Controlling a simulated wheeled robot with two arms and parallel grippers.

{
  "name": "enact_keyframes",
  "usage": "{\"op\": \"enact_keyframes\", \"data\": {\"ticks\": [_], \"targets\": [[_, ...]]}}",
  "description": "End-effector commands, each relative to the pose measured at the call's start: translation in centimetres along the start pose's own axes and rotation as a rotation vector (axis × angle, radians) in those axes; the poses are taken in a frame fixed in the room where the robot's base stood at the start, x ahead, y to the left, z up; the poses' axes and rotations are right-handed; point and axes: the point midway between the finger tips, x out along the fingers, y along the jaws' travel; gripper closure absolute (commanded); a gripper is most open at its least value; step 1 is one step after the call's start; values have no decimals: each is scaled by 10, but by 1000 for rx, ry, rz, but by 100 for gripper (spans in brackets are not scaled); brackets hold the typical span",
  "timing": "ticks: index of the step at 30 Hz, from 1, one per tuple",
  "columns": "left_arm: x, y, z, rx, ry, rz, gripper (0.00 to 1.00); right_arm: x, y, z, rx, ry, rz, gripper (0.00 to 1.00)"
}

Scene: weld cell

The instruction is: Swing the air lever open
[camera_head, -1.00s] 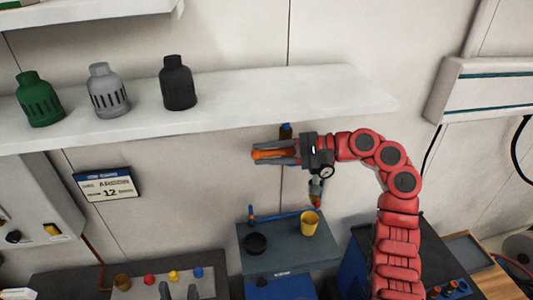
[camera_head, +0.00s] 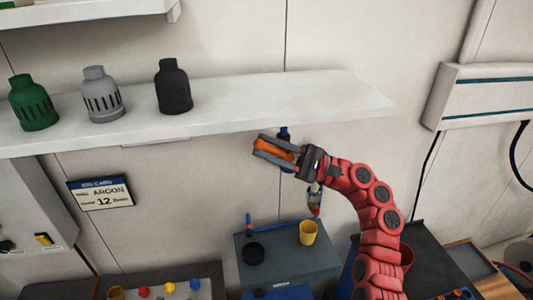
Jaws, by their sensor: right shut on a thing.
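My right gripper (camera_head: 262,147) is in front of the wall, just under the shelf. Its two dark fingers are shut on the orange air lever (camera_head: 273,149), which lies between them and tilts up to the left. A blue and dark fitting (camera_head: 284,133) shows behind the gripper, and a gauge-like part with a red tip (camera_head: 315,200) hangs below the wrist. The gripper hides much of the valve. My left gripper is not clearly in view.
The white shelf (camera_head: 335,95) is close above the gripper and carries green, grey and black caps (camera_head: 173,85). Below stands a grey bench box (camera_head: 290,262) with a yellow cup (camera_head: 308,232) and a black dish (camera_head: 253,253). A job card (camera_head: 101,192) hangs left.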

Motion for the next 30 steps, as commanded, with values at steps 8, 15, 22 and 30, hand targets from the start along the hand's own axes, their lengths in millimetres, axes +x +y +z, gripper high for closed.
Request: {"op": "enact_keyframes", "data": {"ticks": [8, 15, 22, 30], "targets": [[-2, 0, 0, 0, 0, 0, 50, 0, -2, 1, 10, -19, -26, 100], [-2, 0, 0, 0, 0, 0, 50, 0, -2, 1, 11, -19, -26, 100], [-2, 0, 0, 0, 0, 0, 50, 0, -2, 1, 11, -18, -26, 49], [-4, 0, 1, 0, 0, 0, 50, -3, -1, 0, 11, -18, -26, 49]]}}
